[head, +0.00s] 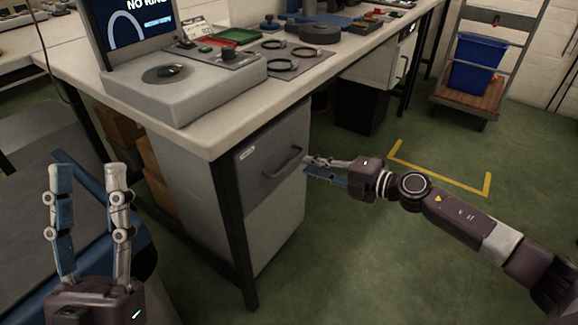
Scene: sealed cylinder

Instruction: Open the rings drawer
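The grey drawer (265,141) is under the near end of the workbench, with a small label at its upper left that is too small to read. It looks shut, its front about flush with the cabinet. Its dark bar handle (283,164) slants across the front. My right gripper (306,164) is open, its fingertips pointing left at the drawer's right edge, close to the handle's right end. I cannot tell whether they touch anything. My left gripper (76,172) is open and empty, pointing up at the lower left, away from the drawer.
The workbench (190,130) carries a screen (130,22), a grey device (185,88) and dark rings (279,65). A table leg (234,230) stands left of the drawer. A trolley with a blue bin (476,65) is at the back right. Green floor before the drawer is free.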

